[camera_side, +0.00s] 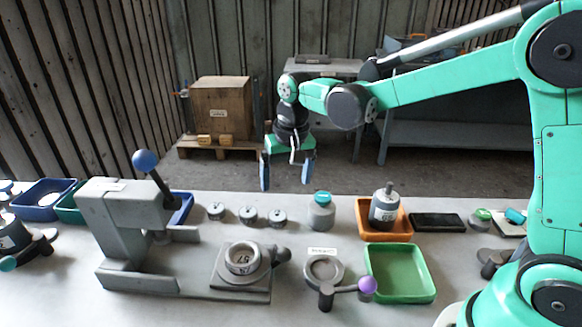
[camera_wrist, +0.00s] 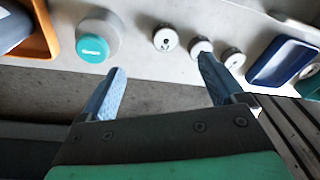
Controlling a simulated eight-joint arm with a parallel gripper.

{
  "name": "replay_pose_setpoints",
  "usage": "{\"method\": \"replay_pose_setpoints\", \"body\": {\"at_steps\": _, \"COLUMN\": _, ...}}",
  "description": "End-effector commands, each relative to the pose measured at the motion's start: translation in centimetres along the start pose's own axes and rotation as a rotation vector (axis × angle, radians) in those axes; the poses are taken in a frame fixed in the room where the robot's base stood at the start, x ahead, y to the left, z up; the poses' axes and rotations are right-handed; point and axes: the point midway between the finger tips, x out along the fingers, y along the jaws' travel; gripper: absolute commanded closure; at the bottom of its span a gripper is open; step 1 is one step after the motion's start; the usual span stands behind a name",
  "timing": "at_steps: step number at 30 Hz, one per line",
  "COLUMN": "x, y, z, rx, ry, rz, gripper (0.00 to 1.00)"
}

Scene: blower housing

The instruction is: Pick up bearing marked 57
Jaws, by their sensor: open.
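The bearing marked 57 (camera_side: 242,258) is a pale grey ring with dark markings on its front. It sits on a square grey plate (camera_side: 238,284) on the base of the press. My gripper (camera_side: 286,177) is open and empty. It hangs with blue fingers pointing down, above and beyond the far edge of the table, apart from the bearing. In the wrist view my gripper (camera_wrist: 161,78) shows its two fingers spread, with nothing between them. The bearing is not visible in the wrist view.
The grey press (camera_side: 122,222) with a blue-knobbed lever stands left of the bearing. A round clamp (camera_side: 324,270) with a purple knob and a green tray (camera_side: 402,274) are to its right. Several small cylinders (camera_side: 248,214), a teal-capped bottle (camera_side: 321,212) and an orange tray (camera_side: 384,236) stand behind.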

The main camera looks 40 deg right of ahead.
Motion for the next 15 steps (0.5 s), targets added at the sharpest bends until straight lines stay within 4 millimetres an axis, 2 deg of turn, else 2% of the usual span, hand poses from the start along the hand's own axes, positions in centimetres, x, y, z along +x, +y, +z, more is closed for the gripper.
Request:
{"method": "replay_pose_setpoints", "body": {"at_steps": 4, "x": 2.9, "y": -0.8, "z": -1.2, "rx": 0.064, "ry": -0.075, "rz": 0.036, "gripper": 0.12}}
{"method": "replay_pose_setpoints", "body": {"at_steps": 15, "x": 6.9, "y": -1.0, "z": -1.3, "rx": 0.105, "ry": -0.118, "rz": 0.061, "gripper": 0.12}}
